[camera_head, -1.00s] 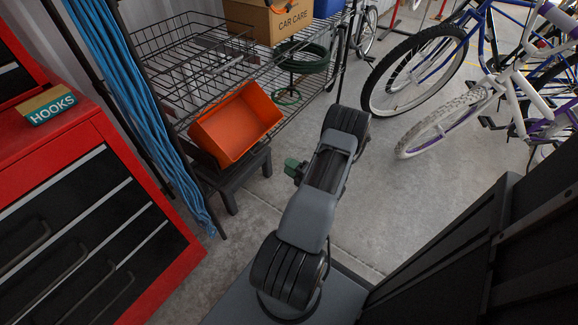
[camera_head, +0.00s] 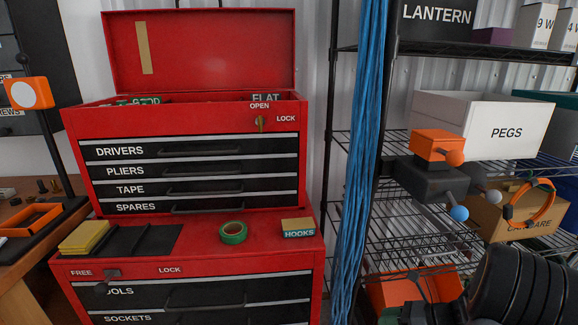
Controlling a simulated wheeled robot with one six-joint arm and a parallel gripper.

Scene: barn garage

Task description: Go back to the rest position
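Part of my arm shows at the lower right of the head view, as a dark ribbed joint and a dark link in front of the shelf. My gripper's fingers cannot be made out in this view, so I cannot see whether they hold anything. A small green piece shows at the bottom edge beside the arm; I cannot tell what it belongs to.
A red tool chest (camera_head: 190,222) with its lid up stands left of centre, bearing green tape (camera_head: 233,232) and a HOOKS box (camera_head: 298,227). Blue cords (camera_head: 362,150) hang beside the wire shelf (camera_head: 405,232). An orange bin (camera_head: 392,290) sits low, behind my arm.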

